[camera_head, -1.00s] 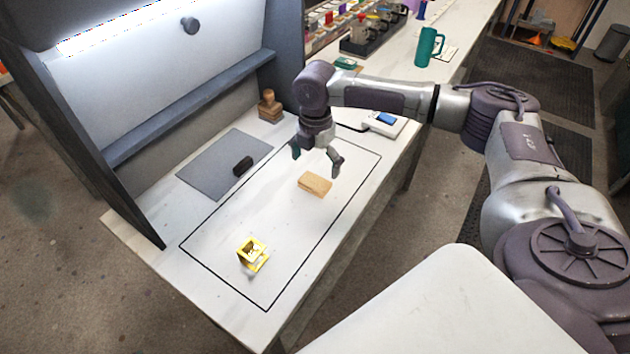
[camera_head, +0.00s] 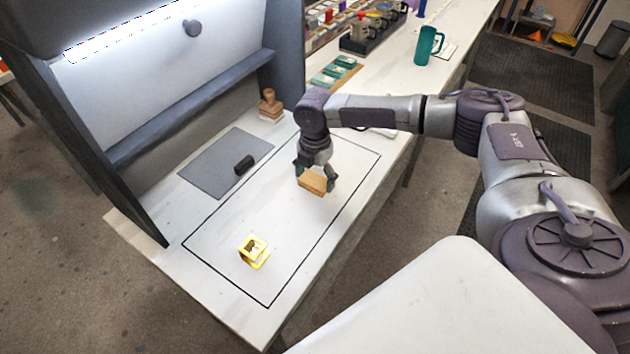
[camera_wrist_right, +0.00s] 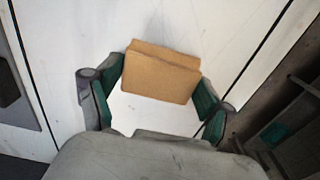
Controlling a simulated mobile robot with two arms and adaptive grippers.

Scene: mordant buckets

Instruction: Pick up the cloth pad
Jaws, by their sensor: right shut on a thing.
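The cloth pad is a small tan folded block (camera_head: 312,185) inside the black outlined rectangle on the white table. My right gripper (camera_head: 316,181) is over it, with its fingers down at the pad's two ends and shut on it. In the right wrist view the pad (camera_wrist_right: 160,78) lies between the green-lined fingertips (camera_wrist_right: 160,90). I cannot tell whether the pad still touches the table. My left gripper is not in view.
A yellow open cube frame (camera_head: 253,252) stands near the front of the outlined area. A grey mat (camera_head: 215,165) holds a black block (camera_head: 244,165). A wooden stamp (camera_head: 270,104) stands behind.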

